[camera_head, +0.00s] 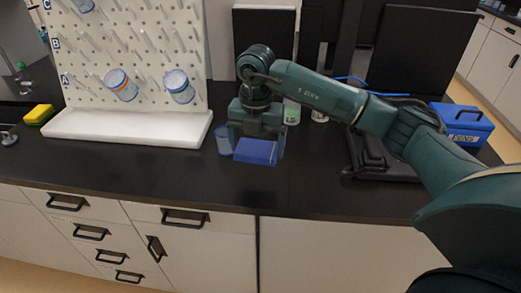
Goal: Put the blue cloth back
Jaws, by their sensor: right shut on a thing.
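My right gripper (257,146) comes in from the right and points down over the dark counter. It is shut on the blue cloth (256,152), which shows as a small flat folded block between its fingers. I cannot tell whether the cloth's underside touches the counter. The gripper hides part of the cloth's upper side. My left gripper is not in view.
A blue cup (224,140) stands close left of the gripper. A bottle with a green label (291,112) is behind it. A white pegboard (135,60) with jars stands left above a white tray (130,127). A blue box (462,124) is right. The front counter is clear.

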